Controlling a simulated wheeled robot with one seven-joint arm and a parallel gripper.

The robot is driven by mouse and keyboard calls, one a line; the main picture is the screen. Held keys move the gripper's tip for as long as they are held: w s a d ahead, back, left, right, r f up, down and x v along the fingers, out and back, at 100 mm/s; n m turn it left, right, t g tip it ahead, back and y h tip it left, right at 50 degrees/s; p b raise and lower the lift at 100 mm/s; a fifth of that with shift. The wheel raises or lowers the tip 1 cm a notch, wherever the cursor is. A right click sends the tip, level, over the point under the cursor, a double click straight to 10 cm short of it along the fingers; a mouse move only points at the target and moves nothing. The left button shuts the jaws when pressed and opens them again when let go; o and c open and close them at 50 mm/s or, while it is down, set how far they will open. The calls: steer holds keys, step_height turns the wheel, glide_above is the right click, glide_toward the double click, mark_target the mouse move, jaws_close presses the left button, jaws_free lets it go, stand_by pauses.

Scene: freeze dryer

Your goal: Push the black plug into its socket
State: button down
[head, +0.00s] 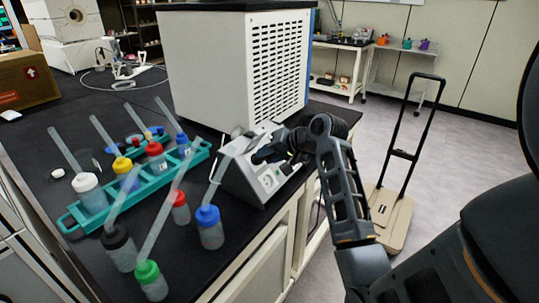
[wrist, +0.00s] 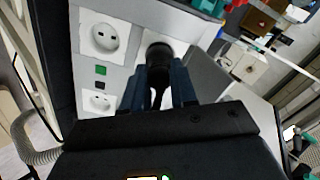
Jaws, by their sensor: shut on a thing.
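My gripper (head: 264,154) is at the sloped face of a grey-white socket box (head: 240,185) near the bench edge. In the wrist view its two fingers (wrist: 159,75) are shut on the black plug (wrist: 158,54), whose round end points at the panel. A white socket plate shows partly behind the plug; the plug hides its middle. I cannot tell whether the plug touches it or is inside it. In the head view the plug is mostly hidden by my gripper.
A large vented white cabinet (head: 235,65) stands behind the box. A teal rack (head: 150,178) with capped bottles and tubes is to the left. A blue-capped bottle (head: 210,228) stands close to the box. A beige hand cart (head: 388,215) stands on the floor at right.

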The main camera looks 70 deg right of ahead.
steer(key=shift+w+f, duration=0.35)
steer(key=shift+w, duration=0.05)
stand_by(0.7)
steer(key=c, duration=0.8)
jaws_free()
steer(key=shift+s+r, duration=0.15)
steer(key=shift+r, duration=0.05)
steer(key=p+v, duration=0.5)
steer(key=shift+s+r, duration=0.15)
steer(key=shift+s, duration=0.15)
stand_by(0.5)
stand_by(0.5)
